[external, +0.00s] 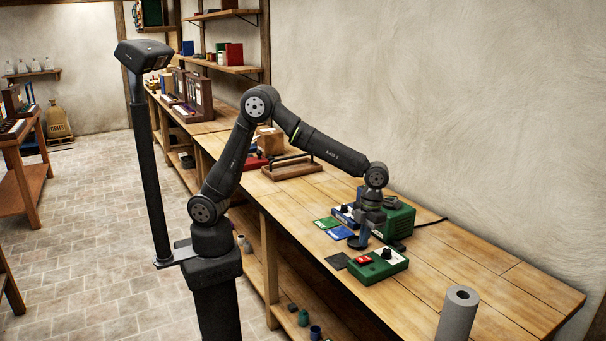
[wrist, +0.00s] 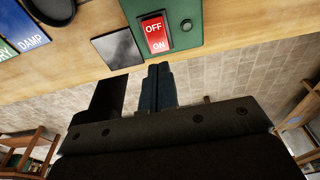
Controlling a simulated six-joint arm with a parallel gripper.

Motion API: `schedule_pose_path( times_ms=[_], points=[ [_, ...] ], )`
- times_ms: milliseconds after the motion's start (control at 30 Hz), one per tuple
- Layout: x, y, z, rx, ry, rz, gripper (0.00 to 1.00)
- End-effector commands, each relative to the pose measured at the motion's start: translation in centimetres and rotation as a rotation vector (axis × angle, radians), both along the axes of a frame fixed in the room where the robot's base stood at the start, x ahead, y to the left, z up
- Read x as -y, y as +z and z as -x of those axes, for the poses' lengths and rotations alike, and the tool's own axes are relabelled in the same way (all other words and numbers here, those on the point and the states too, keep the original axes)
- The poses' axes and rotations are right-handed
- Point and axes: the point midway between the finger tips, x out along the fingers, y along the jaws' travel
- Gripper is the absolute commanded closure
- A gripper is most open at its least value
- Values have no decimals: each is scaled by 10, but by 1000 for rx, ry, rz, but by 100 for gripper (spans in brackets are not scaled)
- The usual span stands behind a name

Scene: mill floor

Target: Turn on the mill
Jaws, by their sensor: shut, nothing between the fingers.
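A green control box (external: 385,267) with a red switch (external: 362,260) stands near the front edge of the bench. In the wrist view the red rocker switch (wrist: 156,35) reads OFF and ON, with ON on the side nearer my fingers. I cannot tell which half is pressed. The green mill housing (external: 401,224) stands behind, partly hidden by my arm. My gripper (external: 359,242) points down above the bench, just behind the control box in the external view. In the wrist view its shut, empty fingers (wrist: 160,68) appear just below the switch, with no visible contact.
A dark square plate (wrist: 118,48) lies beside the control box. Blue (external: 340,233) and green (external: 326,223) cards lie left of the gripper. A grey roll (external: 458,312) stands at the front right. The bench's right end (external: 525,292) is clear.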

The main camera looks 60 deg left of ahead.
Motion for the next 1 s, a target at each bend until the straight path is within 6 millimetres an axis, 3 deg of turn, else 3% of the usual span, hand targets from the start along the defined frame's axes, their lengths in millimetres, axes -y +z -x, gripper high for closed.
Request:
schedule_pose_path(
  times_ms=[100, 300, 1000],
  points=[
    [-1, -23, 4, -3, 0, -3, 100],
    [0, -45, 7, -1, 0, -1, 100],
    [0, -55, 9, 52, 2, -2, 100]
  ],
)
